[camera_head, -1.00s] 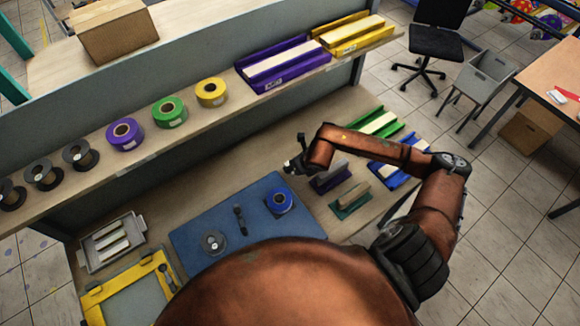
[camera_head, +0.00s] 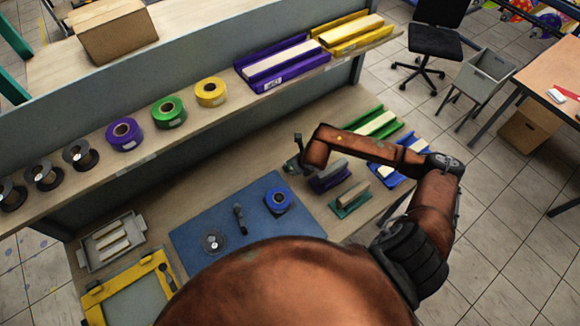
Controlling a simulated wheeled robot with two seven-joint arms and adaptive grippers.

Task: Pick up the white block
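Several white blocks (camera_head: 112,243) lie side by side in a grey tray (camera_head: 137,227) at the lower left of the workbench. Long whitish bars also lie in the purple (camera_head: 250,67), yellow (camera_head: 343,49), green (camera_head: 362,117) and blue (camera_head: 395,178) holders. I cannot tell which one is the white block meant. My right gripper (camera_head: 294,156) is above the bench, right of the blue mat (camera_head: 190,238) and far from the grey tray. It is small and seen from behind the arm, so its opening is unclear. My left gripper is not in view.
Tape rolls and dark spools (camera_head: 81,155) stand on the raised shelf. A blue tape roll (camera_head: 278,201) and a dark tool (camera_head: 239,216) lie on the mat. A yellow frame (camera_head: 108,289) is below the tray. A green-based block (camera_head: 350,200) stands beneath my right arm.

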